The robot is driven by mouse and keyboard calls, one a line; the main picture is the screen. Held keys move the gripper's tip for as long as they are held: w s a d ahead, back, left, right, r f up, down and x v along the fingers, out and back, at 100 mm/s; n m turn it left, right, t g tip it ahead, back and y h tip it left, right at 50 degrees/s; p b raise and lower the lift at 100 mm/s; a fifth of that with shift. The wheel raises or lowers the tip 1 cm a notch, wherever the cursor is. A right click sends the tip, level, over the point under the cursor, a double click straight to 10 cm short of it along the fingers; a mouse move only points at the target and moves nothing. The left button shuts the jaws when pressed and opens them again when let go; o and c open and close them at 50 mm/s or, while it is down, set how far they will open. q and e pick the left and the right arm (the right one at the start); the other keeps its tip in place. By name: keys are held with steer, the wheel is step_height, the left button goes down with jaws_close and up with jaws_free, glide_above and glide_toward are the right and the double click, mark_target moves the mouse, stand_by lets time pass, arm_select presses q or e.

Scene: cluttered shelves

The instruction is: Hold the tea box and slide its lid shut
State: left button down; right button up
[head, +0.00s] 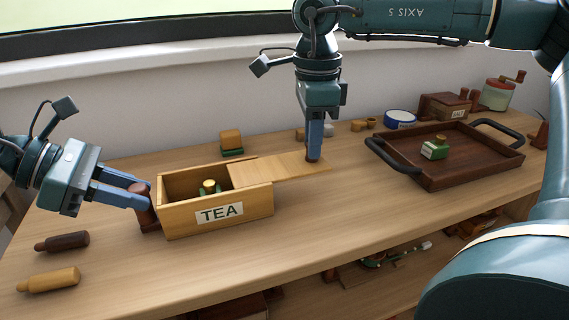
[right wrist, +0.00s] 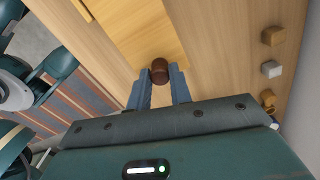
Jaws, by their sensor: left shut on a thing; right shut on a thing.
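The light wooden tea box (head: 180,221), labelled TEA, stands upright on the shelf top. Its sliding lid (head: 268,169) covers the right part and sticks out past the box's right end. The left part is open, and a small green item with a yellowish top (head: 209,187) shows inside. My left gripper (head: 143,196) is shut on the brown handle (head: 147,219) at the box's left end. My right gripper (head: 313,152) points down and is shut on the lid's dark knob, seen between its fingers in the right wrist view (right wrist: 160,70).
A dark tray (head: 465,178) with black handles holds a green item (head: 435,147) at right. Two rolling-pin-like pieces (head: 62,242) (head: 50,280) lie at front left. A small block stack (head: 231,143) stands behind the box.

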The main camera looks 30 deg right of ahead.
mark_target(254, 171)
steer(key=shift+w+a, duration=0.35)
steer(key=shift+a, duration=1.2)
steer(key=shift+w+a, duration=0.4)
steer(key=shift+a, duration=1.15)
steer(key=shift+w+a, duration=0.35)
steer(key=shift+a, duration=1.2)
jaws_close()
steer(key=shift+w+a, duration=0.1)
steer(key=shift+a, duration=0.35)
steer(key=o, duration=1)
jaws_free()
steer(key=shift+r, duration=0.1)
step_height(254, 171, up, 12)
